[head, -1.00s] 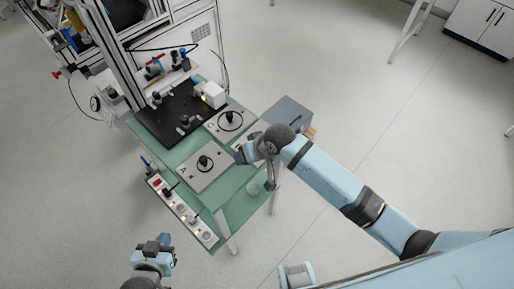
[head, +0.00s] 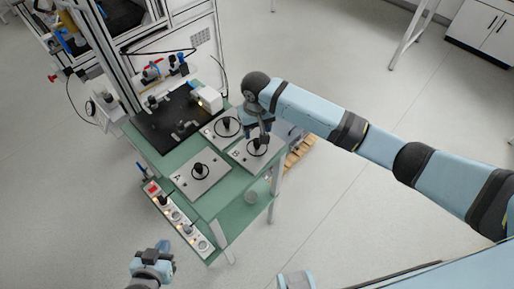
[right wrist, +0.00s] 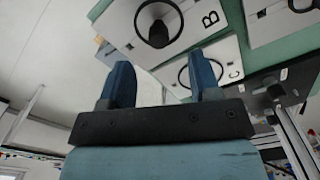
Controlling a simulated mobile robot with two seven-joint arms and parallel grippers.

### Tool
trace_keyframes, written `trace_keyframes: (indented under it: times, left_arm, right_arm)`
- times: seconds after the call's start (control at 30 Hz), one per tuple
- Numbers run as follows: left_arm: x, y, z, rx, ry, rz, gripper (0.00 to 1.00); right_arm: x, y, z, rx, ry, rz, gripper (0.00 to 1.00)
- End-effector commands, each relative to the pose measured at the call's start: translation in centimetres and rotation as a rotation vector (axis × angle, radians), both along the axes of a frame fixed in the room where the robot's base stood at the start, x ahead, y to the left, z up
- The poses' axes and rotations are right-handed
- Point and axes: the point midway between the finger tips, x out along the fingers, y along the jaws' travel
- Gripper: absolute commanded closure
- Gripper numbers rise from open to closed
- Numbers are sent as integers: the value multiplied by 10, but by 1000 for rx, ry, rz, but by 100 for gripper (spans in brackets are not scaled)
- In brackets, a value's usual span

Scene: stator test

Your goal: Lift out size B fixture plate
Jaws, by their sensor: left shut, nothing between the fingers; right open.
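The size B fixture plate (head: 238,158) is a light grey plate with a black ring and a dark central knob, lying on the green table. It also shows in the right wrist view (right wrist: 205,25), with its ring, knob (right wrist: 158,35) and letter B. My right gripper (head: 260,132) is open and empty above plate B, covering part of it in the head view. In the right wrist view its two blue fingers (right wrist: 162,78) are apart, with the knob beyond them. My left gripper (head: 164,247) is shut and empty, low in the head view, away from the table.
A black board (head: 165,128) with fittings is at the back left. A control strip (head: 177,213) lines the table's left edge. A wooden pallet (head: 299,150) is right of the table.

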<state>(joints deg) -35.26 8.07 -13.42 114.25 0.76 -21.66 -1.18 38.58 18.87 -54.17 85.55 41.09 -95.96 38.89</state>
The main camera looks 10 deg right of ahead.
Motion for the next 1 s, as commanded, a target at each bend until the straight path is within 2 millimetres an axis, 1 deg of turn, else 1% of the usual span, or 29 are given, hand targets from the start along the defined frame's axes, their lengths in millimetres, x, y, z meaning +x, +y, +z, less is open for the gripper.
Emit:
trace_keyframes:
  times: [0.03, 0.27, 0.4, 0.53, 0.63, 0.83, 0.87, 0.9, 0.97, 1.0]
  left_arm:
    - [0, 0, 0, 0, 0, 0, 100]
    - [0, 0, 0, 0, 1, 0, 100]
    - [0, 0, 2, -1, 1, 1, 100]
    - [0, -1, 2, -1, 0, 1, 100]
    - [0, -1, 2, -1, 0, 1, 100]
    - [0, -1, 2, -1, -1, 1, 100]
    - [1, -1, 2, -1, -1, 1, 100]
    - [1, -1, 2, -2, -1, 0, 100]
    - [1, -1, 3, -2, -2, 0, 100]
    - [1, -1, 3, -2, -2, 0, 100]
  right_arm:
    - [0, 0, -6, -1, 1, -1, 43]
    - [0, -1, -23, 0, 0, 0, 43]
    - [1, -2, -45, -2, 1, -1, 43]
    - [1, -2, -61, 0, 0, 0, 43]
    - [1, -2, -66, 0, -1, 1, 43]
    - [1, -2, -66, 0, -1, 1, 43]
    - [1, -2, -66, 0, -1, 1, 50]
    - [1, -2, -66, 0, -2, 1, 59]
    - [1, -2, -66, 0, -2, 1, 73]
    - [1, -2, -66, 0, -2, 1, 82]
